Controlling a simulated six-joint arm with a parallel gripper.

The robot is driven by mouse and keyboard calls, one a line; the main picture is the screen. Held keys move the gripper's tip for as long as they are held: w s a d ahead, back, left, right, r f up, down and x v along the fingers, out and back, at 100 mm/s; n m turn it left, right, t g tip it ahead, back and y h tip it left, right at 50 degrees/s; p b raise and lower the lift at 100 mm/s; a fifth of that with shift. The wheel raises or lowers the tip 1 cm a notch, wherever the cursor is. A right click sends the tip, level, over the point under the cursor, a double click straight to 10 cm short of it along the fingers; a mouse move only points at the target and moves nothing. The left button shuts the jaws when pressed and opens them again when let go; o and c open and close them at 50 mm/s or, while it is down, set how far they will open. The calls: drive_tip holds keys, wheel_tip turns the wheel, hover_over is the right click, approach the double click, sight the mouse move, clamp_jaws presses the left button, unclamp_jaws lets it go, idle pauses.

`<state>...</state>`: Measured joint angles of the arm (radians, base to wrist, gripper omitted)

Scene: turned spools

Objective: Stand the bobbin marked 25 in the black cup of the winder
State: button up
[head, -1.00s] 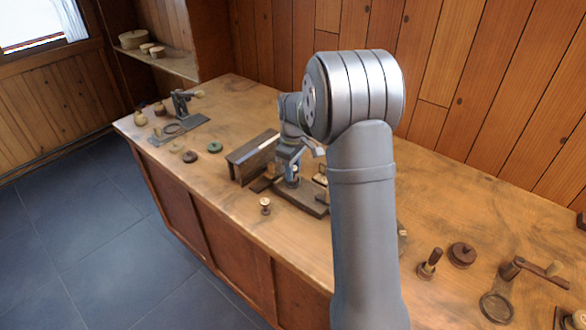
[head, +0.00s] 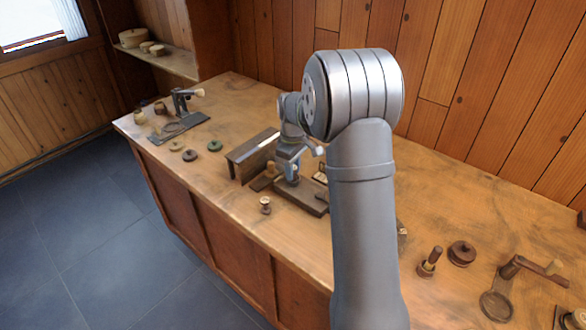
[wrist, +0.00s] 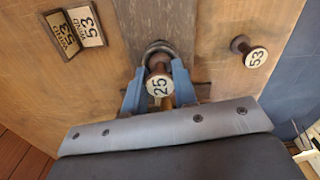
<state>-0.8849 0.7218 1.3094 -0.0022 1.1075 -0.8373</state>
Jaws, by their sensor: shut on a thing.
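The bobbin marked 25 (wrist: 159,86) is between the two blue fingers of my gripper (wrist: 158,94) in the wrist view, its pale numbered end facing the camera. My gripper is shut on it. The black cup (wrist: 157,46) shows as a dark rim just behind the bobbin, on the winder's dark board (wrist: 158,18). The bobbin overlaps the rim, so I cannot tell whether its foot is inside the cup. In the head view my gripper (head: 290,178) is low over the winder's base (head: 308,203); the held bobbin is not clear there.
A bobbin marked 53 (wrist: 255,57) stands on the bench to the right in the wrist view.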

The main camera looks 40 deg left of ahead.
drive_tip(key=shift+f, duration=0.2)
idle(0.5)
drive_tip(key=o, duration=1)
drive_tip(key=shift+r, duration=0.15)
drive_tip(key=shift+r, duration=4.1)
